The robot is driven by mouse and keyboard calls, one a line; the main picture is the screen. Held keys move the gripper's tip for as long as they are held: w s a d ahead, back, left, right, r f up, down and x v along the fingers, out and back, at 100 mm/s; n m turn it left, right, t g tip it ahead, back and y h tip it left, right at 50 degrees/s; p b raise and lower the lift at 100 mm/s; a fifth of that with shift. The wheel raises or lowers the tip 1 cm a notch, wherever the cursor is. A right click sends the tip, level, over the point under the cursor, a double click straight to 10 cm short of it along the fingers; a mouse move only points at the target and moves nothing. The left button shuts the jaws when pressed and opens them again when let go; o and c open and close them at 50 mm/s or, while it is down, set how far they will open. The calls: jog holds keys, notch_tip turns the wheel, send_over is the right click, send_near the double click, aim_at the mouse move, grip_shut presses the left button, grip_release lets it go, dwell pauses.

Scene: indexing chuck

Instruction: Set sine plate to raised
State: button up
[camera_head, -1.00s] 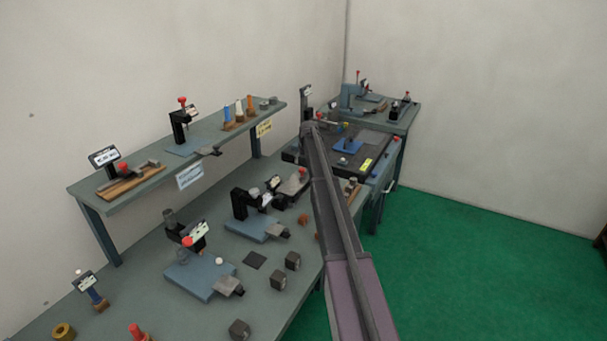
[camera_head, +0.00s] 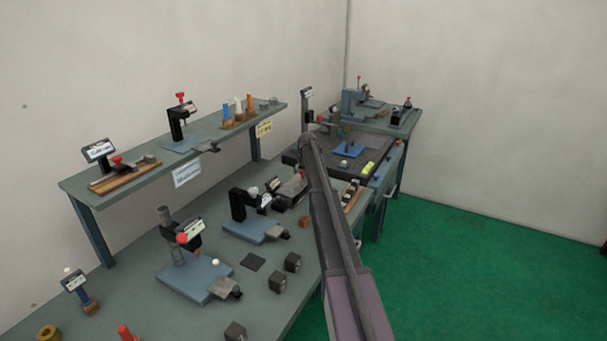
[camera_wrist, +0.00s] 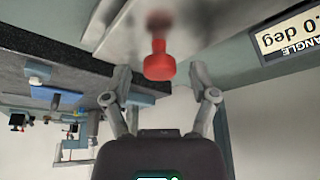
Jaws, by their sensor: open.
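In the wrist view, the sine plate appears as a blurred light grey plate (camera_wrist: 190,22) at the top, with a red knob (camera_wrist: 159,62) standing out from it. An upside-down sign (camera_wrist: 290,33) reading "ANGLE" and part of a "0 deg" value is at the upper right. My gripper (camera_wrist: 165,82) is open, with one finger on each side of the red knob; I cannot tell whether either touches it. In the head view, the grey plate (camera_head: 291,188) sits at the far end of the long bench, partly hidden by my arm. My gripper cannot be made out there.
The long bench (camera_head: 140,300) carries blue-based fixtures (camera_head: 196,279) and several dark blocks (camera_head: 293,262). A raised shelf (camera_head: 215,135) stands at the back. A black surface plate (camera_head: 375,143) with a blue block lies beyond my arm. Green floor at right is clear.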

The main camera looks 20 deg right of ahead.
dwell(0.3)
grip_shut()
jog(key=shift+d, duration=0.1)
jog(key=shift+d, duration=0.15)
